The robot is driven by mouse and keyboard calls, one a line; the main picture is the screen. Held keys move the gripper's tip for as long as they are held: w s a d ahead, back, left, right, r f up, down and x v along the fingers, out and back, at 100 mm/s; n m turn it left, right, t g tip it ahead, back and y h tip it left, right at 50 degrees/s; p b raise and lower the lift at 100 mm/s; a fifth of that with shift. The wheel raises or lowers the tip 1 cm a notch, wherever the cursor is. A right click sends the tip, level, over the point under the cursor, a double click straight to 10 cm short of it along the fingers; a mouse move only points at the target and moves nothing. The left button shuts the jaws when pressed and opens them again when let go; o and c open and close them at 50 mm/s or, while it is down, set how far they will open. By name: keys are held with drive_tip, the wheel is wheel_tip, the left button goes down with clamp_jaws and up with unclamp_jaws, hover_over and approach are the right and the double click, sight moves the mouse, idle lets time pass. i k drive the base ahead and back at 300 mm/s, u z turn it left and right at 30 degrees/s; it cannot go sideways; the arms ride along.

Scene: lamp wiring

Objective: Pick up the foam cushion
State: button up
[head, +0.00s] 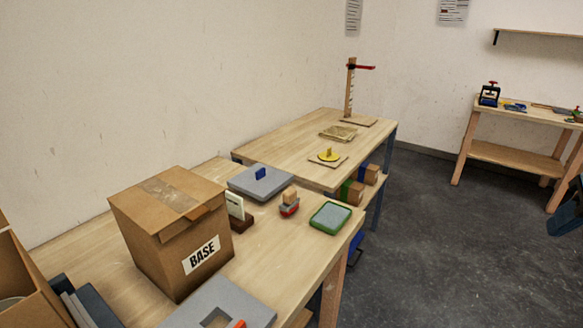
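Two grey slabs could be the foam cushion, and I cannot tell which is. One slab (205,301) lies at the near edge of the close workbench, with a square recess and an orange piece at its edge. It is cut off by the bottom of the picture. The other grey slab (247,187) lies flat farther back, behind the cardboard box, with a small blue block (260,173) upright on it.
A cardboard box labelled BASE (160,240) stands on the close bench (290,262). A green-rimmed tray (330,216) and a small block stack (290,202) are to its right. A second table (290,143) adjoins behind. Dark floor (430,250) is open at right.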

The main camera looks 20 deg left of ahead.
sight(261, 181)
drive_tip(key=u, duration=0.3)
drive_tip(key=i, duration=0.95)
drive_tip(key=u, duration=0.9)
drive_tip(key=i, duration=0.3)
drive_tip(key=u, duration=0.2)
drive_tip(key=k, duration=0.95)
drive_tip(key=u, duration=0.15)
drive_tip(key=i, duration=0.95)
drive_tip(key=z, duration=0.1)
